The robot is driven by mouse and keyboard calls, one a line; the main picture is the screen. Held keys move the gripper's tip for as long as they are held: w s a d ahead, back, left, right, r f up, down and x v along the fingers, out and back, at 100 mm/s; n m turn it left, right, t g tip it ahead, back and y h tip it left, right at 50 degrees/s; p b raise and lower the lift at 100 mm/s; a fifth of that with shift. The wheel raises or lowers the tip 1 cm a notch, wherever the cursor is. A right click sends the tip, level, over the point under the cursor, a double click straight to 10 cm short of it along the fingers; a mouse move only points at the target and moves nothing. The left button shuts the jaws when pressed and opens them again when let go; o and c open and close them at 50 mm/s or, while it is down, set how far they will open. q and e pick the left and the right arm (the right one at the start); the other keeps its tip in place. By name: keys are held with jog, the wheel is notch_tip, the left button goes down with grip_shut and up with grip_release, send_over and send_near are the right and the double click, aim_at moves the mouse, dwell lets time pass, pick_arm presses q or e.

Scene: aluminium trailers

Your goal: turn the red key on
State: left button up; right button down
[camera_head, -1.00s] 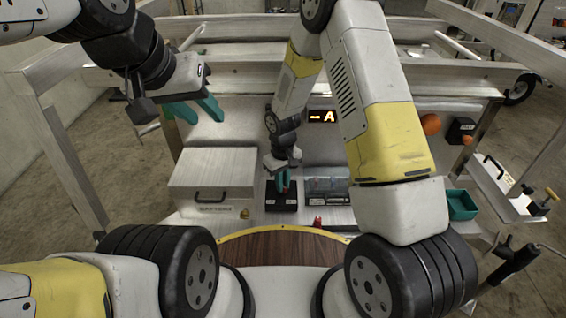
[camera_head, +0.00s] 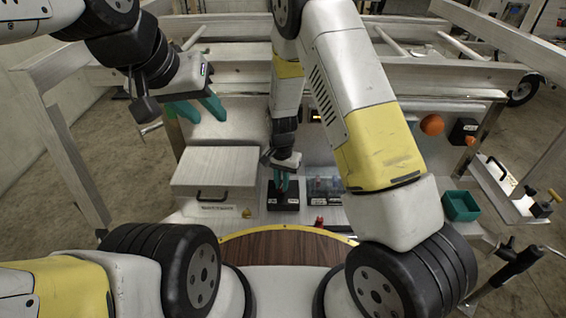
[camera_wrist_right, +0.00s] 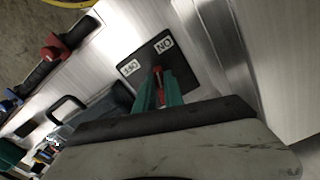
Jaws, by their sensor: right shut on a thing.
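The red key (camera_wrist_right: 157,70) shows as a small red tip between the teal fingers of my right gripper (camera_wrist_right: 158,88) in the right wrist view. It stands on a black switch box (camera_wrist_right: 180,63) with two white labels, OFF and ON. My right gripper is shut on the key, and its fingers hide most of it. In the head view, my right gripper (camera_head: 281,182) points down at the black box (camera_head: 283,202); the key cannot be made out there. My left gripper (camera_head: 198,108) is open and empty, raised at the upper left, well away from the box.
A pale lidded box (camera_head: 213,168) with a dark handle stands left of the switch box. A clear-covered panel (camera_head: 325,187) is close on its right. A small red object (camera_head: 319,222) sits in front. A teal tray (camera_head: 461,206) and an orange ball (camera_head: 432,125) are farther right.

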jog(key=m, duration=0.4)
jog(key=shift+w+a+m, duration=0.15)
jog(key=shift+a+m, duration=0.1)
jog(key=shift+m, duration=0.15)
dwell(0.4)
jog(key=c, duration=1.4)
grip_release()
jog(key=shift+c, duration=0.2)
notch_tip(320, 180, up, 7)
jog(key=shift+f, duration=0.1)
jog(key=shift+r, duration=0.55)
